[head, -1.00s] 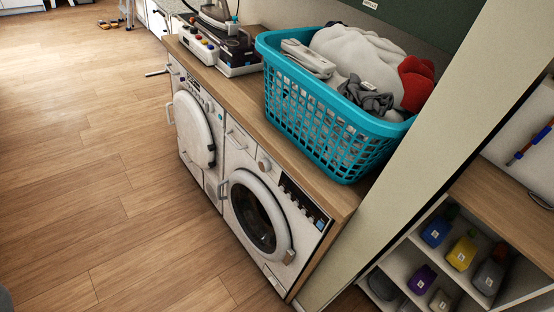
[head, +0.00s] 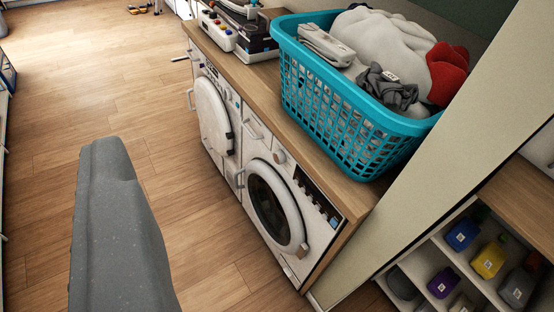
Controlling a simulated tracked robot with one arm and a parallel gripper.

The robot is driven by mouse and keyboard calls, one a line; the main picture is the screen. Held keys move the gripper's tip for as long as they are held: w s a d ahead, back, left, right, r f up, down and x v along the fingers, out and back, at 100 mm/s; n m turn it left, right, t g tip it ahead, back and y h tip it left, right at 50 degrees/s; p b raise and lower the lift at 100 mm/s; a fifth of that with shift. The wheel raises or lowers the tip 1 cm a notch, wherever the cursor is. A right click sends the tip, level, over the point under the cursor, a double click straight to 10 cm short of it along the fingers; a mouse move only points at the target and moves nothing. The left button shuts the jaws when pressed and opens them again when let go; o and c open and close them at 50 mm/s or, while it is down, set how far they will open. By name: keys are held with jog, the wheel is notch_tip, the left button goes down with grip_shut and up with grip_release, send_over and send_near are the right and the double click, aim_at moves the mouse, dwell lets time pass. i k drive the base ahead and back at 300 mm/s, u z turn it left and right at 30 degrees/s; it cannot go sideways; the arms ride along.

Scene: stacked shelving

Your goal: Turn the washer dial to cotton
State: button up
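Two white front-loading machines stand side by side under a wooden counter. The nearer one, the washer (head: 322,236), has a round glass door (head: 275,205). A round silver dial (head: 280,156) sits on its upper front, between a drawer handle and a dark panel with small buttons. The dial's marks are too small to read. The second machine (head: 213,115) has a round white door. A grey part of my arm rises at the lower left, over the floor and well apart from the machines. My gripper's fingers do not show.
A teal laundry basket (head: 345,118) full of clothes stands on the counter (head: 250,85). A pale upright panel (head: 450,155) borders the counter on the right. Shelves with bottles (head: 462,234) stand beyond it. The wooden floor (head: 50,200) at left is open.

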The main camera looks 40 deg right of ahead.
aim_at(279, 156)
jog(key=z, duration=0.05)
jog(key=i, duration=1)
jog(key=u, duration=0.1)
